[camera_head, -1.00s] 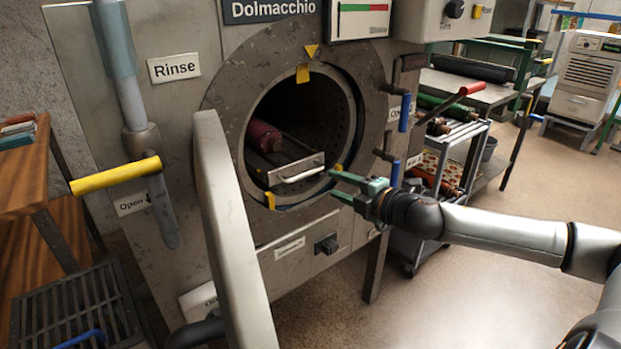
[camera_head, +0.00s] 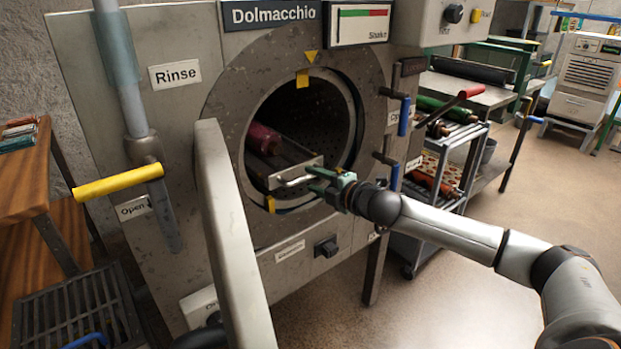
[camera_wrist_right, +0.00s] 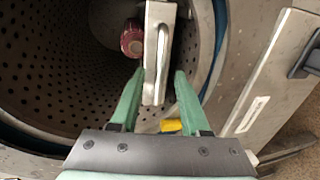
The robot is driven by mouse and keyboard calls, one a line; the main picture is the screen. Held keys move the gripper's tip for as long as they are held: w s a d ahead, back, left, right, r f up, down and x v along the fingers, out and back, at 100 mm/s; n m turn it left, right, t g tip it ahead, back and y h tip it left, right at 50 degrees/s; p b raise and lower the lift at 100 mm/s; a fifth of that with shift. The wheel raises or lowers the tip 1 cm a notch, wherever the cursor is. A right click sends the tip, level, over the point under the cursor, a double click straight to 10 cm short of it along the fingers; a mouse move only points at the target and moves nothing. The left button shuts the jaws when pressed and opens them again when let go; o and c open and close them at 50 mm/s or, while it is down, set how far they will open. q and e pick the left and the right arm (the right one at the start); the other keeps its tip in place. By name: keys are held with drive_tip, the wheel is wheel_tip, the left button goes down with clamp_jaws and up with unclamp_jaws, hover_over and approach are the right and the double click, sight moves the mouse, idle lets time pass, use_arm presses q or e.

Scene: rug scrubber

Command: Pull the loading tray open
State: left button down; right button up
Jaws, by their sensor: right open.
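The loading tray (camera_head: 275,180) sits inside the round drum opening, its metal front plate and bar handle (camera_head: 297,181) facing out. A dark red roll (camera_head: 263,138) lies on it, and its end shows in the right wrist view (camera_wrist_right: 131,42). My right gripper (camera_head: 312,180) is open at the right end of the handle. In the right wrist view, its two green fingers (camera_wrist_right: 158,78) stand on either side of the tray's front plate and handle (camera_wrist_right: 162,58). Whether they touch it I cannot tell. My left gripper is not in view.
The thick round door (camera_head: 232,235) stands swung open left of the opening. A yellow-handled lever (camera_head: 118,180) is at the left. Blue-handled levers (camera_head: 404,116) are on the right panel, near my right arm. A cart with rolls (camera_head: 440,170) stands further right. Floor in front is clear.

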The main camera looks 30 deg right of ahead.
drive_tip(key=shift+x, duration=1)
clamp_jaws()
idle(0.9)
